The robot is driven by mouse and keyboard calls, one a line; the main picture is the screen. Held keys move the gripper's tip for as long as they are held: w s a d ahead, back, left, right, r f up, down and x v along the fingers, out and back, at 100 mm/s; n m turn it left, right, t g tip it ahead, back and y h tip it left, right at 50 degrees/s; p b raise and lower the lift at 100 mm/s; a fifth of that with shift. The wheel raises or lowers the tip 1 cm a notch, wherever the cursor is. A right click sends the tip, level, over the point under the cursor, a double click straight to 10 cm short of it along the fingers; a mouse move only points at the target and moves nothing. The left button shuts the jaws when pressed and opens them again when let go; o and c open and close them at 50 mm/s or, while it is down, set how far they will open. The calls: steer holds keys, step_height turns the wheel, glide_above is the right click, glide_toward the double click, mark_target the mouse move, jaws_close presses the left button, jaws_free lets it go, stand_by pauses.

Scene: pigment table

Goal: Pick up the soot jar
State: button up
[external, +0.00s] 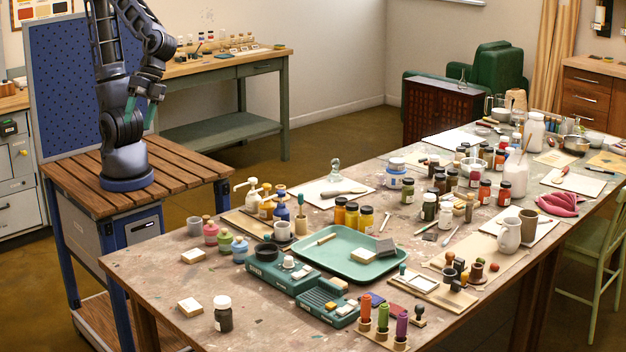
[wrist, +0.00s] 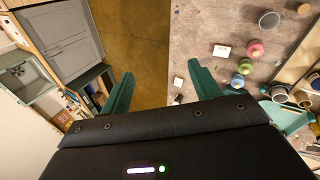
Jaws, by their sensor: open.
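A small dark jar with a white lid (external: 223,314) stands upright at the near left corner of the table in the external view. It looks like the soot jar, but I cannot read a label. Other dark jars, such as one with a pale lid (external: 429,207), stand farther back. My gripper (external: 140,110) is raised close to my arm, left of and well above the table. Its green fingers are spread with nothing between them in the wrist view (wrist: 160,75).
Two pale blocks (external: 193,256) (external: 189,307) lie near the dark jar. Green device boxes (external: 284,273) stand to its right, with pink, green and blue pots (external: 239,250) behind. Bare tabletop surrounds the jar. My slatted stand (external: 170,170) is beside the table.

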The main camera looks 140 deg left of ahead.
steer(key=w+d+f+n+t+h, duration=0.1)
steer(key=w+d+f+n+h, duration=0.25)
steer(key=w, duration=0.45)
steer(key=w+d+f+n+h, duration=0.3)
steer(key=w+f, duration=0.2)
steer(key=w, duration=0.3)
steer(key=w+d+f+n+t+h, duration=0.1)
steer(key=w+d+f+n+h, duration=0.25)
steer(key=w, duration=0.55)
steer(key=w+a+f+n+t, duration=0.1)
steer(key=w+f+n+t, duration=0.45)
steer(key=w+f, duration=0.45)
steer(key=n+t+y, duration=0.4)
steer(key=n+t, duration=0.1)
steer(key=n, duration=0.5)
glide_toward(222, 308)
steer(key=shift+w+d+f, duration=0.1)
steer(key=shift+w+d, duration=0.25)
steer(key=shift+d, duration=0.2)
steer(key=shift+w+d, duration=0.3)
steer(key=shift+d, duration=0.2)
steer(key=shift+w+d, duration=0.1)
steer(key=shift+w, duration=0.05)
steer(key=shift+x, duration=1.1)
steer(key=shift+w+a+x, duration=0.1)
steer(key=shift+a+x, duration=0.05)
steer(key=shift+x, duration=1.1)
steer(key=shift+w+a+x, duration=0.1)
steer(key=shift+x, duration=1.15)
